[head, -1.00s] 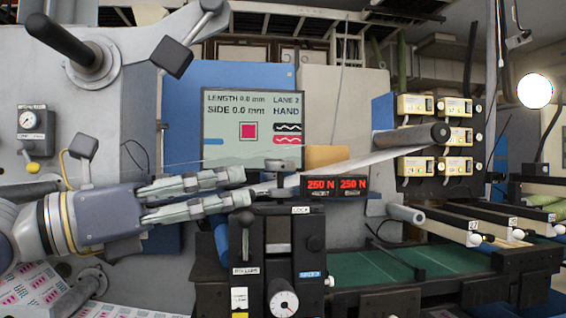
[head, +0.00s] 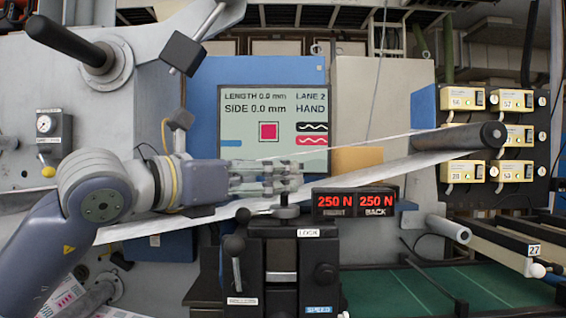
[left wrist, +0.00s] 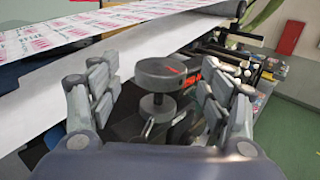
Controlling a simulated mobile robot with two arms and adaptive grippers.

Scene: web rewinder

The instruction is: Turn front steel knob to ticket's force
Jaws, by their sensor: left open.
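A round steel knob (left wrist: 152,76) with a red mark on its top stands on a short stem in the left wrist view. It is between the two spread fingers of my left gripper (left wrist: 160,92), with gaps on both sides. In the head view my left gripper (head: 296,176) reaches in from the left, above the black lock stand, and its fingers hide most of the knob; the stem (head: 286,198) shows below. Two red displays read 250 N, the left one (head: 332,202) with an unclear label and the right one (head: 376,201) labelled BACK. No force ticket is readable. My right gripper is out of view.
The black stand (head: 281,255) has levers at its left and a SPEED label. A white web (head: 400,157) runs behind my gripper up to a dark roller (head: 460,142). A screen (head: 272,120) shows LANE 2 and HAND. A green belt (head: 440,290) lies at lower right.

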